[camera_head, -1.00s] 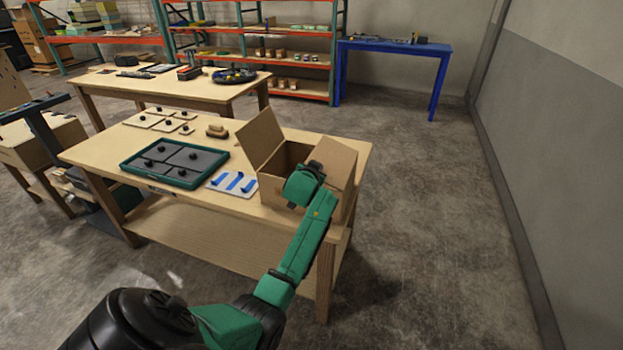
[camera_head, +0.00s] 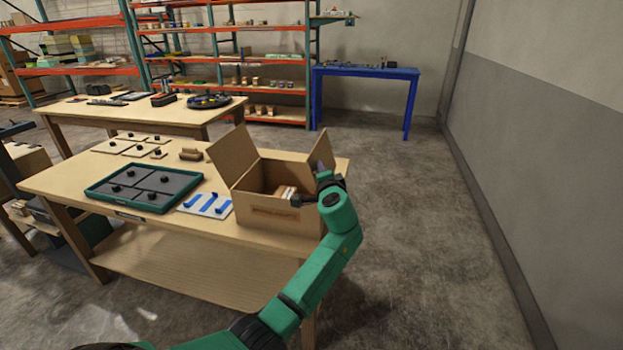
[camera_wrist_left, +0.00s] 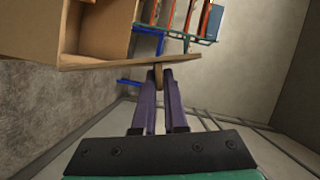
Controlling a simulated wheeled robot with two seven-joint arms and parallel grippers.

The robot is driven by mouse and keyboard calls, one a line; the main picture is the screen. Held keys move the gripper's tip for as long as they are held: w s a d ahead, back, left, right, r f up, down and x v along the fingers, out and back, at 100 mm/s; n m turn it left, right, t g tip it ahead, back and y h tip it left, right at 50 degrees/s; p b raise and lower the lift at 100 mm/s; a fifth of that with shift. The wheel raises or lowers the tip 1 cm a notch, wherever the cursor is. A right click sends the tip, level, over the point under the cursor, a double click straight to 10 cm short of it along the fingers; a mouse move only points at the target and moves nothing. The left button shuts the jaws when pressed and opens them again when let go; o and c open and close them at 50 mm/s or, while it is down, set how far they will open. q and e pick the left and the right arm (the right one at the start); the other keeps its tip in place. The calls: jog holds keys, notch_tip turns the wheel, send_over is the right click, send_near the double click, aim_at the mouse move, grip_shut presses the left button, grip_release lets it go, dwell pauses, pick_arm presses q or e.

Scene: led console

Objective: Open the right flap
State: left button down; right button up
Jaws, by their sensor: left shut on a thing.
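An open cardboard box (camera_head: 272,217) stands at the right end of the wooden table. Its left flap (camera_head: 233,156) stands up and leans outward to the left. Its right flap (camera_head: 318,149) stands up at the box's right side, with its lower part behind my left gripper (camera_head: 321,168). In the left wrist view the fingers (camera_wrist_left: 158,80) are closed at the flap's thin edge (camera_wrist_left: 190,60), which runs across the picture. The box opening shows at the upper left there. My right gripper is in neither view.
Light-coloured items (camera_head: 286,192) lie inside the box. A white board with blue strips (camera_head: 207,204) and a green-rimmed tray (camera_head: 145,187) lie left of it on the table (camera_head: 60,184). The floor right of the table is clear.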

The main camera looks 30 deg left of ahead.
pick_arm(q)
jog(key=w+d+f+m+t+y+b, duration=0.1)
jog(key=w+d+m+b, duration=0.1)
jog(key=d+m+b, duration=0.3)
jog(key=shift+d+f+m+t+y+b, duration=0.3)
jog(key=shift+d+m+t+y+b, duration=0.1)
jog(key=shift+m, duration=0.2)
jog(key=c, duration=1)
grip_release()
jog(key=shift+o, duration=0.2)
jog(key=b+v, duration=0.2)
jog(key=v, duration=1.2)
jog(key=shift+s, duration=0.2)
